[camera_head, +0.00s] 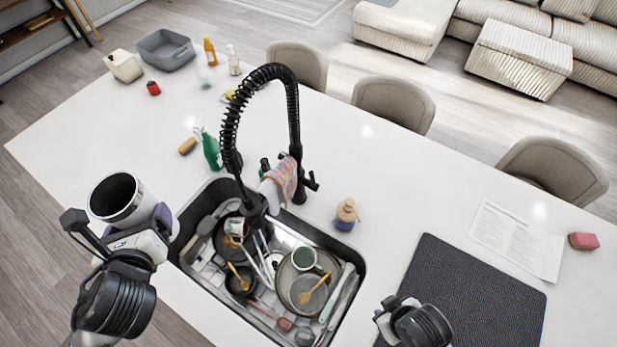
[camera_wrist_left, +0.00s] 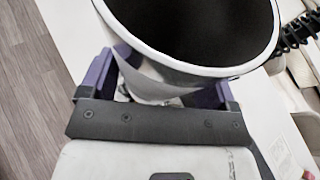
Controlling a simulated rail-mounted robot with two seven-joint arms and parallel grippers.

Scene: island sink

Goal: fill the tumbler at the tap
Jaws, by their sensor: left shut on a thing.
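The tumbler (camera_head: 128,215) is a silvery cup with a dark inside, and its mouth faces up toward my head camera. My left gripper (camera_head: 158,217) is shut on it and holds it left of the sink. In the left wrist view the tumbler (camera_wrist_left: 180,80) sits between the purple fingers of the gripper (camera_wrist_left: 155,88), its wide rim toward the top. I see no water in it. The black spring-necked tap (camera_head: 293,125) stands behind the sink, its spray head (camera_head: 255,207) over the basin, apart from the tumbler. My right gripper (camera_head: 388,312) is at the lower right; its fingers are unclear.
A cloth (camera_head: 281,178) hangs by the tap. A soap bottle (camera_head: 346,214) and a dark mat (camera_head: 470,290) are to the right. A green bottle (camera_head: 210,150) stands behind the sink's left end.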

